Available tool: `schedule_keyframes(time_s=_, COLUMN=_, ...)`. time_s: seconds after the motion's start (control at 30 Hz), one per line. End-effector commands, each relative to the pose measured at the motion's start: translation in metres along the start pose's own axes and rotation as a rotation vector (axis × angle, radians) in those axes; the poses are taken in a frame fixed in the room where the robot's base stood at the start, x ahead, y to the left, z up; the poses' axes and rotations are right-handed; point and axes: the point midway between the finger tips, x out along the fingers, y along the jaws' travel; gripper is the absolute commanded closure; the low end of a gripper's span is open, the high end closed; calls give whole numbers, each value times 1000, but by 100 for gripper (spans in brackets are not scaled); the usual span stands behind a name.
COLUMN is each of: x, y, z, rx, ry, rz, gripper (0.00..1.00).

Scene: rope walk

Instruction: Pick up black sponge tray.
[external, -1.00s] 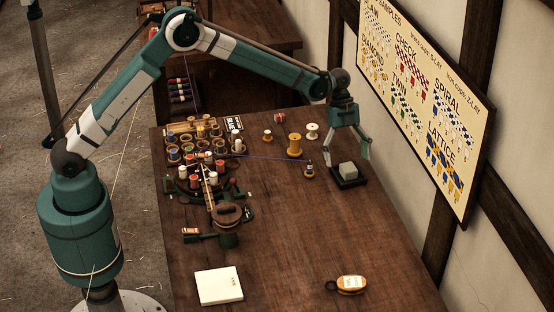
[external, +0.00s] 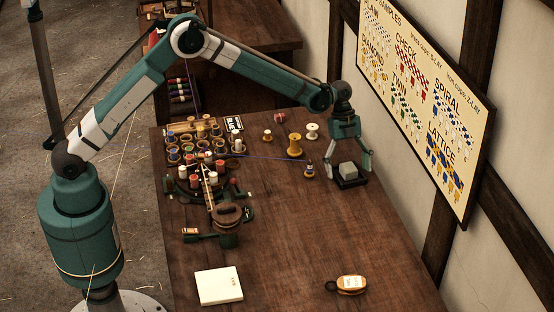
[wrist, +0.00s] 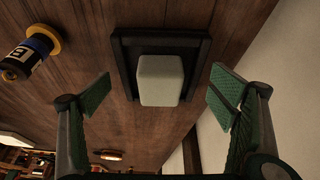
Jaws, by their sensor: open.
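The black sponge tray (external: 359,183) sits on the wooden table near the wall-side edge, with a pale grey block like a sponge (external: 349,169) in it. In the wrist view the tray (wrist: 123,68) has a raised dark rim, and the block (wrist: 160,80) covers much of its inside. My gripper (external: 350,178) is above and around the tray, its two fingers spread to either side. In the wrist view the fingers of my gripper (wrist: 160,97) stand apart with the tray between and beyond them. I cannot tell whether a finger touches it.
A small dark spool with a blue thread (external: 309,171) stands just left of the tray. A yellow spool (external: 294,145) and a white spool (external: 312,131) stand farther back. The wall with a sample board (external: 425,100) is close on the right. The table's front middle is clear.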

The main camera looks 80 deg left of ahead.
Motion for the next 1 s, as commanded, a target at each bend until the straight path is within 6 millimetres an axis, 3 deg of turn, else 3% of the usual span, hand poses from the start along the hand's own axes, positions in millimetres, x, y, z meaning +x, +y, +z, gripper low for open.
schedule_keyframes(time_s=0.03, x=0, y=0, z=0, rx=0, ry=0, rz=0, gripper=16)
schedule_keyframes(time_s=0.3, x=0, y=0, z=0, rx=0, ry=0, rz=0, gripper=51)
schedule_keyframes(time_s=0.67, x=-3, y=0, z=-1, rx=0, ry=0, rz=0, gripper=51)
schedule_keyframes(time_s=1.0, x=-36, y=0, z=-15, rx=0, ry=0, rz=0, gripper=51)
